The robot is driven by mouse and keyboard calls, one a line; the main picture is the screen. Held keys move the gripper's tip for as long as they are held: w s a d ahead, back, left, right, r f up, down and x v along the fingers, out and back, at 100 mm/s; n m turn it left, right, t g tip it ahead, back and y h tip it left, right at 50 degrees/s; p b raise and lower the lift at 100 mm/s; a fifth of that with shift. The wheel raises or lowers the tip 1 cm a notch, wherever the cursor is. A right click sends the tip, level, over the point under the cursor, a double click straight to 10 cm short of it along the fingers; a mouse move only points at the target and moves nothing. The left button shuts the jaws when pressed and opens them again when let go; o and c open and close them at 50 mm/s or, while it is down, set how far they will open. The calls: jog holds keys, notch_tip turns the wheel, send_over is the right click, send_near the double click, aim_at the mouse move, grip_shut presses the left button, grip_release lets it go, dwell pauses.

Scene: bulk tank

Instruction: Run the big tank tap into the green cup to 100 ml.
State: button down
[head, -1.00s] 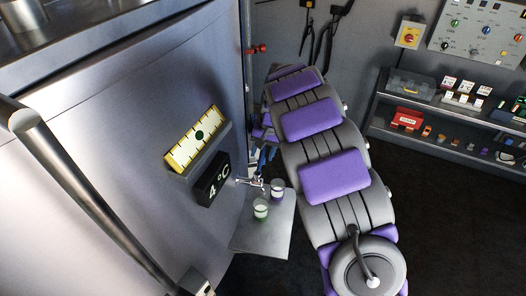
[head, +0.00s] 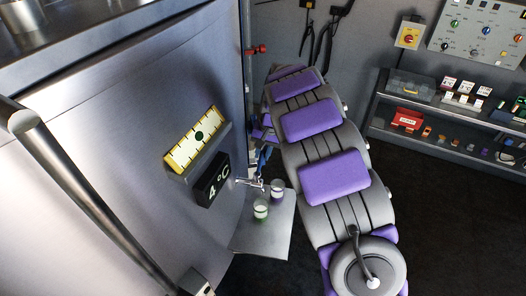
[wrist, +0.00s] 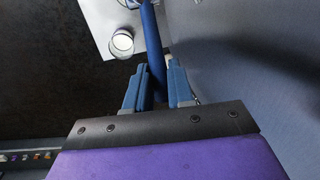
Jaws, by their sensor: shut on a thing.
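The big tank tap (head: 250,183) sticks out of the tank wall below the 4 °C display. The green cup (head: 261,209) stands upright on the small shelf below the tap, with pale content showing. I cannot read its level. My gripper (head: 263,157) is beyond the tap, beside the tank wall. In the wrist view, the blue fingers of my gripper (wrist: 157,88) are shut on a blue bar (wrist: 151,45), which looks like the tap's handle. The bar's join to the tap is hidden.
A purple cup (head: 277,188) stands just behind the green cup. A pale cup (wrist: 122,41) shows left of the bar in the wrist view. The small shelf (head: 262,240) is clear in front. A yellow-framed gauge (head: 197,140) is on the tank. Shelving (head: 450,115) lines the back wall.

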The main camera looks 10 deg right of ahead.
jog(key=m+p, duration=0.1)
jog(key=s+d+m+p, duration=0.1)
jog(key=p, duration=0.1)
jog(key=shift+d+m, duration=0.3)
jog(key=shift+m, duration=0.1)
jog(key=c, duration=1)
grip_release()
jog(key=shift+o, duration=0.2)
notch_tip(320, 180, up, 17)
jog(key=s+d+p, duration=0.1)
jog(key=d+p, duration=0.1)
jog(key=p, duration=0.1)
jog(key=shift+s+d, duration=0.35)
